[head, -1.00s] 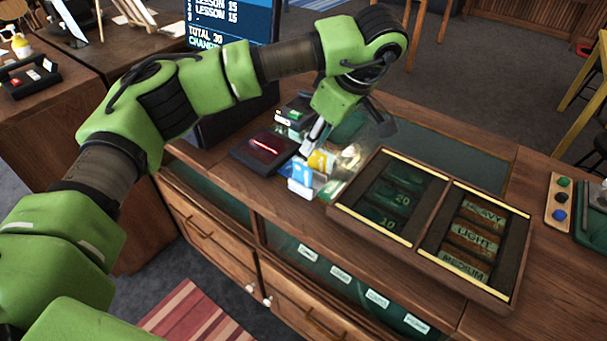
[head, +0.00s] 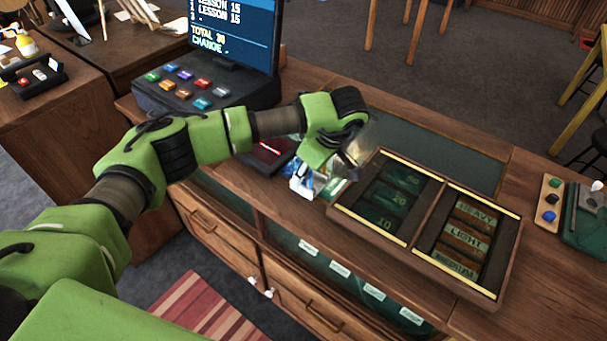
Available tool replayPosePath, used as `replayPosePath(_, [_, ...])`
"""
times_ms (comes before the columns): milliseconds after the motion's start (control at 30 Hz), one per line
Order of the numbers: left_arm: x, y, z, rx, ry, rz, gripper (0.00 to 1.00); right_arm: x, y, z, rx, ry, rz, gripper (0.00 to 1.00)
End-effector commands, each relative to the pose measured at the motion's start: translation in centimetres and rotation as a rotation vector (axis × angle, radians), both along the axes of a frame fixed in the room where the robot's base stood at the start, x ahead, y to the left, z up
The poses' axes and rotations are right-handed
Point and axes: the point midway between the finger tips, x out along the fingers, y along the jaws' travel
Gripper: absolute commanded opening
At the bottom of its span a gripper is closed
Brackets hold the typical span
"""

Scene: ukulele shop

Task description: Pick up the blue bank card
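The blue bank card (head: 319,182) is a small patch of blue in a bright cluster of upright cards at the counter's front edge. It is largely hidden by my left gripper (head: 326,172). A white card or holder face (head: 301,187) shows at the left of the cluster, and a green piece (head: 335,188) at its right. My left gripper points down over the cluster, its fingers apart on either side of it. Whether either finger touches the blue card cannot be told. My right gripper is out of view.
A wooden tray (head: 334,210) with labelled compartments stands close to the right of the cards. A dark pad with a red line (head: 268,150) lies to the left. The register (head: 205,97) stands behind my arm. A glass panel (head: 430,150) is set in the countertop.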

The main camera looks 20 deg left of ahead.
Motion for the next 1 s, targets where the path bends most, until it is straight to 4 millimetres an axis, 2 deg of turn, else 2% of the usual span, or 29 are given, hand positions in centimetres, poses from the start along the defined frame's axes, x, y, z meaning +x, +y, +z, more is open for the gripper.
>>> replayPosePath(133, [0.0,0.0,0.0,0.000,0.000,0.000,0.22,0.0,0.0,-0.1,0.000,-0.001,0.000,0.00])
replayPosePath(167, [0.0,0.0,0.0,0.000,0.000,0.000,0.20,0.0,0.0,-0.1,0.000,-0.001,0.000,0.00])
replayPosePath(200, [0.0,0.0,0.0,0.000,0.000,0.000,0.10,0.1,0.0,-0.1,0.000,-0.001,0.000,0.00])
replayPosePath(267, [0.0,0.0,0.0,0.000,0.000,0.000,0.00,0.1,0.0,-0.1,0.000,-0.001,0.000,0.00])
replayPosePath(733, [0.1,0.0,0.2,0.000,-0.002,0.000,0.00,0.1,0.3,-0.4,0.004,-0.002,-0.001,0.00])
replayPosePath(867, [0.1,0.0,0.9,-0.001,-0.003,0.000,0.00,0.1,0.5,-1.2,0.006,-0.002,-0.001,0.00])
replayPosePath(1000, [0.2,0.0,2.5,0.000,-0.007,0.000,0.00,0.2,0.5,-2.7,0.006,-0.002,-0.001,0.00])
